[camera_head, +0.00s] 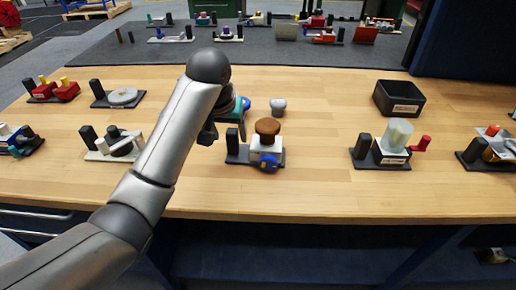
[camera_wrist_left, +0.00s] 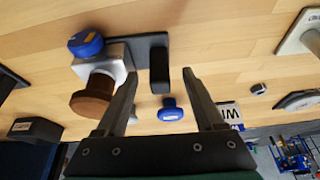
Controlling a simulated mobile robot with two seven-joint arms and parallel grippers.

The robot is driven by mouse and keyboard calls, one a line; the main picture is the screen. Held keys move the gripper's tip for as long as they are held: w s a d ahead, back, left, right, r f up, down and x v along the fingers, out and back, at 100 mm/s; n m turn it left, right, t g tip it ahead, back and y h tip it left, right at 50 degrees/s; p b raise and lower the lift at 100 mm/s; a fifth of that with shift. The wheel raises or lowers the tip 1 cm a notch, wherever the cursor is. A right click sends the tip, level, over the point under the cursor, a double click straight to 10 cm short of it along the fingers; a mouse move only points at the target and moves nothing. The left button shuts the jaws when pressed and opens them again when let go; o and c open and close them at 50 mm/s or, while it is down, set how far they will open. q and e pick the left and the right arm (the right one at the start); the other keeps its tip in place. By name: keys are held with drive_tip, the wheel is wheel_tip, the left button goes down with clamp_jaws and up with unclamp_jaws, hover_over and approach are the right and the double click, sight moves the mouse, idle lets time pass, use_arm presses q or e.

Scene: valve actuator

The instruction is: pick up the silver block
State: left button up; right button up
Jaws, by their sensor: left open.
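A silver block (camera_head: 266,150) sits on a dark base plate (camera_head: 238,155) near the front middle of the table. It carries a brown round knob (camera_head: 267,127) on top and a blue knob (camera_head: 268,161) at its front. The silver block also shows at the upper left in the left wrist view (camera_wrist_left: 108,66), left of the fingers. My left gripper (camera_wrist_left: 160,76) is open. Its fingers reach up beside a black post on the same plate, with no object clearly held. In the head view my left gripper (camera_head: 210,132) is partly hidden by its arm, just left of the plate.
A blue knob (camera_wrist_left: 170,110) lies beyond the fingers. A grey knob (camera_head: 278,106) stands behind the block. A black bin (camera_head: 398,99) stands at the back right, and a valve assembly (camera_head: 386,150) sits to the right. Bare wood lies between them.

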sight(233, 140)
use_arm(q)
drive_tip(key=shift+w+x, duration=0.25)
drive_tip(key=shift+x, duration=2.25)
drive_tip(key=shift+r, duration=0.1)
drive_tip(key=shift+c, duration=0.4)
clamp_jaws()
drive_tip(key=shift+r, duration=0.15)
